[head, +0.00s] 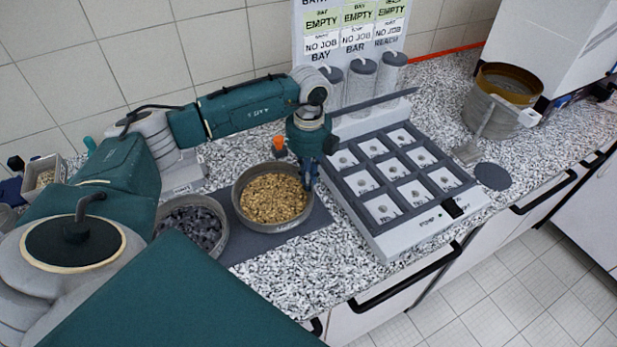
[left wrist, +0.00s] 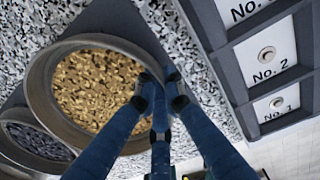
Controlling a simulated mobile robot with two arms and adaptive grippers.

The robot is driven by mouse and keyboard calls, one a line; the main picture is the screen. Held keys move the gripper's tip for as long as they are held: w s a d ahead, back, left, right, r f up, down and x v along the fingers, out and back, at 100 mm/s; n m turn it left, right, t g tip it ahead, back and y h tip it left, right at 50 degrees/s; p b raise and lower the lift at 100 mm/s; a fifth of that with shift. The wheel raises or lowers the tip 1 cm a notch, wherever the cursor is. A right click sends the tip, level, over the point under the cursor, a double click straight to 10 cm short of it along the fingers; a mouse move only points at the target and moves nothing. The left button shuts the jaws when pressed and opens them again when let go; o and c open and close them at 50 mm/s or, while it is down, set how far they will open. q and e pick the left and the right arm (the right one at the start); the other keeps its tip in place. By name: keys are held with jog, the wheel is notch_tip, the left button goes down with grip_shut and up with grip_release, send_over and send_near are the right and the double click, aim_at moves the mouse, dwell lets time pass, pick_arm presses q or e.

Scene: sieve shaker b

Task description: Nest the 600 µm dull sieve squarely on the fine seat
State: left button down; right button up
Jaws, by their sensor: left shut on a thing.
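A round grey sieve (head: 262,225) with golden grains in it stands on a dark mat (head: 298,222); it also shows in the left wrist view (left wrist: 38,108). My left gripper (head: 307,178) is at its right side in the head view. In the left wrist view the blue fingers (left wrist: 165,78) are shut on the sieve's rim. A second round grey vessel (head: 224,240) with dark lumps stands just to the left. No mesh size is readable on either, and I cannot tell which place is the fine seat. My right gripper is not in view.
A white rack (head: 378,238) with several numbered dark-framed bays is just right of the sieve. A grey cylindrical unit (head: 492,118) with a brown ring on top stands at the back right. Clear lidded cylinders (head: 361,82) stand behind the rack. Speckled worktop is free in front.

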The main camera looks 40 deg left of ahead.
pick_arm(q)
jog(key=shift+f, duration=0.25)
dwell(0.5)
jog(key=shift+f+b, duration=0.25)
jog(key=shift+b, duration=0.2)
dwell(0.3)
jog(key=c, duration=1.8)
grip_release()
jog(key=shift+r, duration=0.1)
notch_tip(320, 180, up, 7)
jog(key=p, duration=0.4)
jog(key=shift+p, duration=0.35)
